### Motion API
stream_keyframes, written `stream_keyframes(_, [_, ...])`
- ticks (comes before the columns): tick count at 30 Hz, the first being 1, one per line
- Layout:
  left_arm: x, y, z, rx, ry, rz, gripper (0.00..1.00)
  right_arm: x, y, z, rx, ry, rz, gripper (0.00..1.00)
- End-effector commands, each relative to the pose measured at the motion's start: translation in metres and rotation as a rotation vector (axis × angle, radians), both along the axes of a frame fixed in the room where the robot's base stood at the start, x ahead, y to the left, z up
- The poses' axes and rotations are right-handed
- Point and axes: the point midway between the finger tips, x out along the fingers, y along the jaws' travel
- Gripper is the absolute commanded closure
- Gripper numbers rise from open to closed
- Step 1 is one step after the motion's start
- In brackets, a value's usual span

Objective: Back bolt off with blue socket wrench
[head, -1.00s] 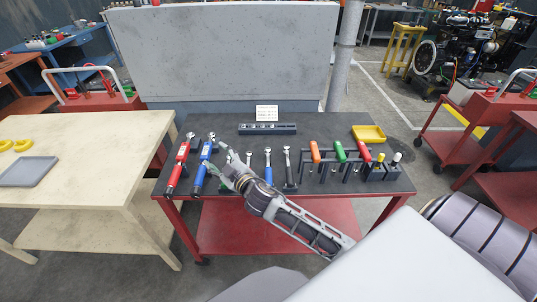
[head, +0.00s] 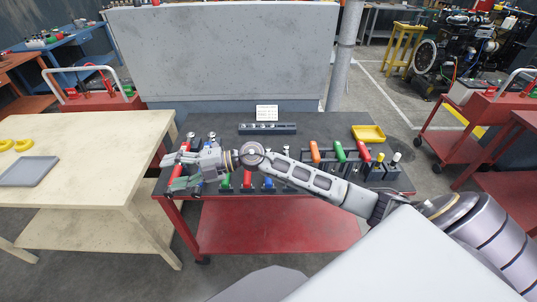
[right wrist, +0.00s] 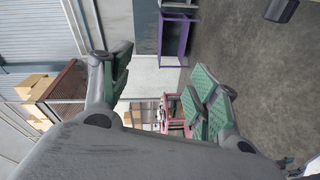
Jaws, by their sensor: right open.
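My right gripper (head: 174,172) reaches in from the right over the left end of the tool table. It is open and points left. In the right wrist view its green-padded fingers (right wrist: 160,85) stand wide apart with nothing between them. A small blue-handled wrench (head: 268,182) lies at the table's front, partly under my right forearm, between a red-handled one (head: 247,180) and a dark one. A larger blue wrench on the left is almost all hidden by the gripper; a large red wrench (head: 180,172) shows between the fingers. My left gripper is not in view.
Screwdrivers with orange (head: 315,152), green and red handles stand in a rack beside my arm. A yellow tray (head: 368,133) and a dark socket rail (head: 267,129) lie further back. A pale table (head: 80,150) adjoins on the left. An engine (head: 460,55) stands far right.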

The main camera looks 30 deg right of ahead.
Motion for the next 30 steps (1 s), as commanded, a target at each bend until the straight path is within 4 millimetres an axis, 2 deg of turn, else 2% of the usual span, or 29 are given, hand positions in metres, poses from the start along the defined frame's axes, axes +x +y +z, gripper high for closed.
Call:
stream_keyframes(5, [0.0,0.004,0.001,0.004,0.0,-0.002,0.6,-0.007,-0.014,-0.029,-0.221,0.012,0.114,0.39])
stream_keyframes(8, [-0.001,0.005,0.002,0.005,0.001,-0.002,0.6,-0.009,-0.03,-0.046,-0.349,0.032,0.16,0.39])
stream_keyframes(14, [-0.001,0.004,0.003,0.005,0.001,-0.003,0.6,-0.01,-0.078,-0.079,-0.619,0.1,0.219,0.39])
stream_keyframes(22, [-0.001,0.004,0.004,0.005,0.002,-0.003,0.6,-0.004,-0.172,-0.102,-0.991,0.244,0.209,0.39])
stream_keyframes(27, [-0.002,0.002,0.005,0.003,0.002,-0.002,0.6,-0.002,-0.239,-0.101,-1.205,0.358,0.156,0.39])
stream_keyframes(30, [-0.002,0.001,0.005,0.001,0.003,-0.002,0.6,-0.002,-0.271,-0.096,-1.299,0.415,0.118,0.39])
